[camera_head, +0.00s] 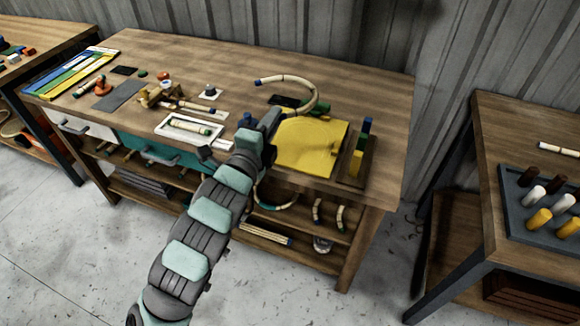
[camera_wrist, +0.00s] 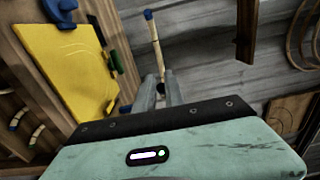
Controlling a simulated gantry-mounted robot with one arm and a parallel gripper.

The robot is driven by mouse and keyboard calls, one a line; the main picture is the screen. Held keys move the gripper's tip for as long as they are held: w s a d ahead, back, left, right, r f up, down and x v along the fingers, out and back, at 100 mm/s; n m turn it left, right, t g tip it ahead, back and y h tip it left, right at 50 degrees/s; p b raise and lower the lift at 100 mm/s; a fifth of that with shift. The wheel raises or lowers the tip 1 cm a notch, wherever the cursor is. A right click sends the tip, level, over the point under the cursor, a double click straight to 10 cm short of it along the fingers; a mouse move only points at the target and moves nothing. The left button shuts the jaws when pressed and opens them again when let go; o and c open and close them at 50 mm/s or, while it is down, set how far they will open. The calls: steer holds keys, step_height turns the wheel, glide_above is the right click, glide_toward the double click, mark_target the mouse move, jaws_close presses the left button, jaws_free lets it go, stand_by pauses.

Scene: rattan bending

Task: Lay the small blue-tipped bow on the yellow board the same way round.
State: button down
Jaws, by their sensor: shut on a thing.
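The small bow is a pale curved rod (camera_head: 300,80) with a blue tip, arching in the head view from its blue end at upper left round to my gripper (camera_head: 274,120). In the wrist view my gripper (camera_wrist: 161,88) is shut on the bow (camera_wrist: 154,45), whose blue tip points away from the fingers. The yellow board (camera_head: 325,152) lies at the right end of the workbench, just right of my gripper. In the wrist view the board (camera_wrist: 65,65) is on the left, and the bow appears apart from it.
Coloured blocks (camera_head: 357,163) stand along the board's right side. A white tray (camera_head: 188,141) with a short rod lies left of my arm. Small tools and fittings are farther left. A side table (camera_head: 485,150) holds a peg rack. The bench's back right is clear.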

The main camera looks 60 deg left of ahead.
step_height(320, 180, down, 20)
steer(key=b, duration=0.6)
steer(key=shift+w, duration=0.1)
steer(key=shift+f, duration=0.15)
steer(key=c, duration=1.4)
jaws_free()
steer(key=shift+c, duration=0.2)
steer(key=p+v, duration=0.4)
steer(key=v, duration=0.8)
